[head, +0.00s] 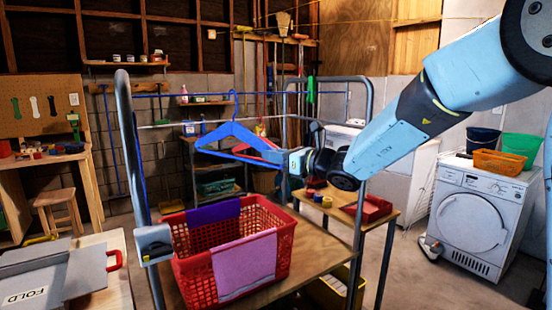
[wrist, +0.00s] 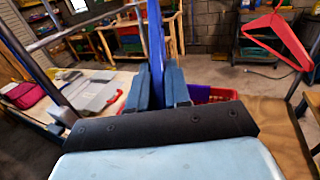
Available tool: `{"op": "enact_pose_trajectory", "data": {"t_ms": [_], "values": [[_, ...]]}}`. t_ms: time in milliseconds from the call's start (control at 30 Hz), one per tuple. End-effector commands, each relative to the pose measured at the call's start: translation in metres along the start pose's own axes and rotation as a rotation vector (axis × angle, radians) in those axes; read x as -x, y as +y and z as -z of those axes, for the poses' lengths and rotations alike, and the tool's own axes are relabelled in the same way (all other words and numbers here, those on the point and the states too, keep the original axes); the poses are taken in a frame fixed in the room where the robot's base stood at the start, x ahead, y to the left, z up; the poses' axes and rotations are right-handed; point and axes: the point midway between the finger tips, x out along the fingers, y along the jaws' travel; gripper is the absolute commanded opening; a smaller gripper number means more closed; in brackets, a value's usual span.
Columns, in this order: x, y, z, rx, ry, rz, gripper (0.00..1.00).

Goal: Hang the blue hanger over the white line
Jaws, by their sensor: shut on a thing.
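The blue hanger (head: 228,131) is held upright in the air above the red basket, its hook pointing up. My gripper (head: 273,157) is shut on its right lower corner. In the wrist view the blue hanger (wrist: 156,40) stands edge-on between the two fingers of my gripper (wrist: 159,88). The white line (head: 160,125) runs across the metal frame, behind or level with the hanger's upper part. A blue line (head: 165,95) runs above it, near the height of the hook. I cannot tell whether the hook touches either line.
A red hanger (wrist: 278,37) hangs at the right of the wrist view. The red basket (head: 196,262) with purple and pink cloths stands on the wooden table below. Frame posts (head: 128,150) rise beside it. A folding board (head: 50,278) lies at left; a washer (head: 474,225) stands at right.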

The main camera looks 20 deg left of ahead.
Motion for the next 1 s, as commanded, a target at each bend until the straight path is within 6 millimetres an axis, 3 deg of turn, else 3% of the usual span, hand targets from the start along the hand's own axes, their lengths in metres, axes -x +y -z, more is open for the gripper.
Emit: {"op": "enact_pose_trajectory", "data": {"t_ms": [633, 1000], "values": [[0.000, 0.000, -0.037, 0.001, -0.001, 0.000, 0.00], [0.000, 0.000, -0.042, 0.000, 0.000, 0.000, 0.00]]}}
